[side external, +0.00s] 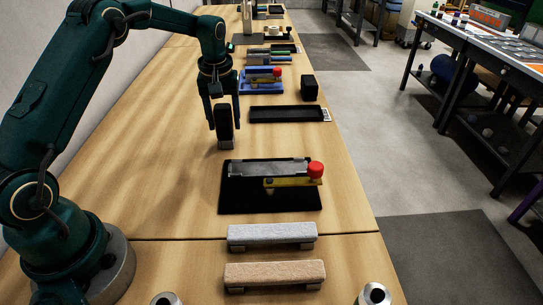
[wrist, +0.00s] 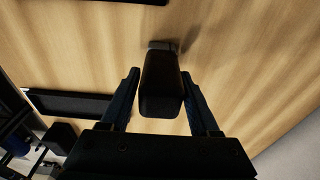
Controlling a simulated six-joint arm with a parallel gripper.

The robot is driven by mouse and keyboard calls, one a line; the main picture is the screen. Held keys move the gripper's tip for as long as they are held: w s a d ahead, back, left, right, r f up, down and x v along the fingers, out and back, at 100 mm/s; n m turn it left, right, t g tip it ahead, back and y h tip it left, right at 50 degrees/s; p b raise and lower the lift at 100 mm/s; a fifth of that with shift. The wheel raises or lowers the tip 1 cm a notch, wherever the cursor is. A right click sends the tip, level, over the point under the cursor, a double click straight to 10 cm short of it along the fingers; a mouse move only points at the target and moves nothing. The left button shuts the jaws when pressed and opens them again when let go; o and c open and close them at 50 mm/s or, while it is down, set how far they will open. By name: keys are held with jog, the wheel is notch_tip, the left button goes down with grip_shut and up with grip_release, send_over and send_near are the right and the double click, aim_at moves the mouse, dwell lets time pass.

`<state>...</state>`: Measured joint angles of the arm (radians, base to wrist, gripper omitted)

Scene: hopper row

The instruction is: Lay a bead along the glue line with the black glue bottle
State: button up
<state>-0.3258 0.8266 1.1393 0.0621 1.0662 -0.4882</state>
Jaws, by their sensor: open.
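The black glue bottle (side external: 225,122) is a dark block upright on a small grey foot on the wooden bench. It also shows in the wrist view (wrist: 160,88). My gripper (side external: 224,113) is over it, with one finger on each side. In the wrist view my gripper (wrist: 159,80) is open, and narrow gaps seem to show beside the bottle; contact is hard to judge. A black mat (side external: 270,207) in front carries a grey metal bar (side external: 268,168), a yellow strip (side external: 290,182) and a red knob (side external: 316,169). I cannot make out a glue line.
A shallow black tray (side external: 284,115) and a small black block (side external: 310,86) stand behind right. A grey bar (side external: 272,235) and a tan bar (side external: 275,273) lie in front. The bench left of the bottle is clear.

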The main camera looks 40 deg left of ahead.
jog(key=shift+r, duration=0.95)
grip_shut()
jog(key=shift+r, duration=0.1)
jog(key=shift+r, duration=2.9)
